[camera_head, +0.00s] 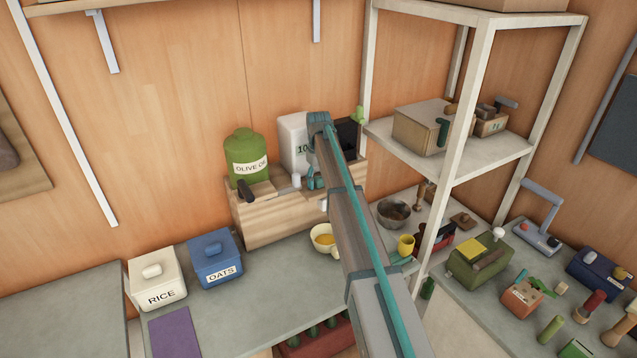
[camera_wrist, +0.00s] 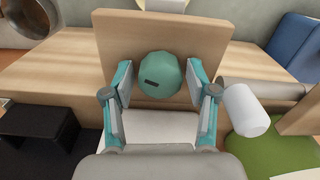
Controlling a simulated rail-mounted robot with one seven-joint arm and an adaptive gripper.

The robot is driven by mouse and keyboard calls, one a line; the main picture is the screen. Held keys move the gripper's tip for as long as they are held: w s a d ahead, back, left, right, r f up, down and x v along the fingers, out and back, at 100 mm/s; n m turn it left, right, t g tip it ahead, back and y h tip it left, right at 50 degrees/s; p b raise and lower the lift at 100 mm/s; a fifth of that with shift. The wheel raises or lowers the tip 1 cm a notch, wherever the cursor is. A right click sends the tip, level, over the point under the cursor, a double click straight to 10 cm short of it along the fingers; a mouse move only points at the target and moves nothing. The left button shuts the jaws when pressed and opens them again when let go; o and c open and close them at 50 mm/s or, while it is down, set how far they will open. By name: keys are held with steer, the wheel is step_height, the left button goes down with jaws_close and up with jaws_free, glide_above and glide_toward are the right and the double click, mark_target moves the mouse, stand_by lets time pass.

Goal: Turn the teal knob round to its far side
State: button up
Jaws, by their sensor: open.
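The teal knob (camera_wrist: 160,76) is round, with a short dark mark on the left part of its face. It sits in front of an upright wooden panel (camera_wrist: 165,28) in the wrist view. My gripper (camera_wrist: 158,71) is open, with one teal-and-grey finger on each side of the knob. Small gaps seem to show between the fingers and the knob; I cannot tell if either touches. In the head view my gripper (camera_head: 315,180) is small at the wooden unit (camera_head: 270,219), and the arm hides the knob.
A white cylinder (camera_wrist: 245,110) stands close beside the right finger. A yellow-filled cup (camera_head: 323,239) and a metal bowl (camera_head: 394,212) stand below. A shelf post (camera_head: 447,165) rises at right.

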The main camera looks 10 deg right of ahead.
steer(key=n, duration=0.3)
steer(key=shift+r, duration=0.1)
stand_by(0.3)
jaws_close()
steer(key=m, duration=0.7)
stand_by(0.4)
